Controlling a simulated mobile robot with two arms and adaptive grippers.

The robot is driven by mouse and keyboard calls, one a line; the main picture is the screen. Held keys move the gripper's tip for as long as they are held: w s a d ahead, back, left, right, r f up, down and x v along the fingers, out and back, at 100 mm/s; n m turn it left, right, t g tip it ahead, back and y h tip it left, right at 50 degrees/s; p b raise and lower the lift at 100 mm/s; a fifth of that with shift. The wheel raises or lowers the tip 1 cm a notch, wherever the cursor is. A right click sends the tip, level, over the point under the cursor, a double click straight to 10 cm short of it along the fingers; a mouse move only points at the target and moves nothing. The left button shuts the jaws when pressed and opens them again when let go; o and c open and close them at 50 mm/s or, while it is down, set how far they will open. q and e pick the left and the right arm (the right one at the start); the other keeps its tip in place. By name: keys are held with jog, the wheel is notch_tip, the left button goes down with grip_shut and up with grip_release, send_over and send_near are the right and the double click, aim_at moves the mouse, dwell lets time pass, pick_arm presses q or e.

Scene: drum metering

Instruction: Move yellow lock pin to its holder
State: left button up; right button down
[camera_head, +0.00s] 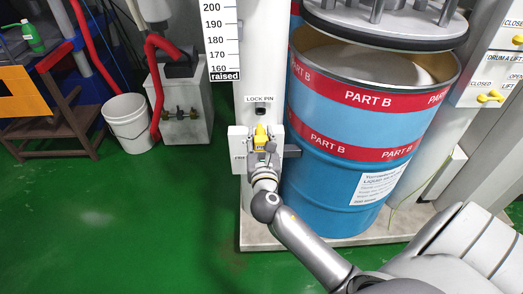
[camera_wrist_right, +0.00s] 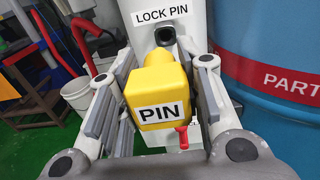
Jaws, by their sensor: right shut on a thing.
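The yellow lock pin (camera_head: 260,136) has a block-shaped head marked PIN, seen close up in the right wrist view (camera_wrist_right: 158,88). My right gripper (camera_head: 262,148) is shut on it, one finger on each side of the head. The pin is in front of the white column, just below the dark LOCK PIN socket (camera_head: 260,108), which also shows in the right wrist view (camera_wrist_right: 165,36). A white plate (camera_head: 237,141) on the column is partly hidden behind the gripper and pin; its lettering is mostly covered. I cannot make out the holder's opening. My left gripper is not in view.
A blue drum (camera_head: 320,120) with red PART B bands stands close to the right of the gripper, under a round metal lid plate (camera_head: 390,25). A white bucket (camera_head: 129,122) and a wooden stand (camera_head: 65,135) are at left. Green floor (camera_head: 130,220) is clear at lower left.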

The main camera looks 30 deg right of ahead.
aim_at(261, 126)
jog(key=shift+w+d+f+h, duration=0.2)
jog(key=shift+d+f+h, duration=0.1)
jog(key=shift+d+f, duration=0.05)
jog(key=shift+r, duration=0.1)
jog(key=shift+p, duration=0.3)
jog(key=shift+w+d, duration=0.1)
jog(key=shift+x, duration=2.75)
jog(key=shift+p, duration=0.85)
jog(key=shift+x, duration=1.95)
jog(key=c, duration=0.9)
grip_release()
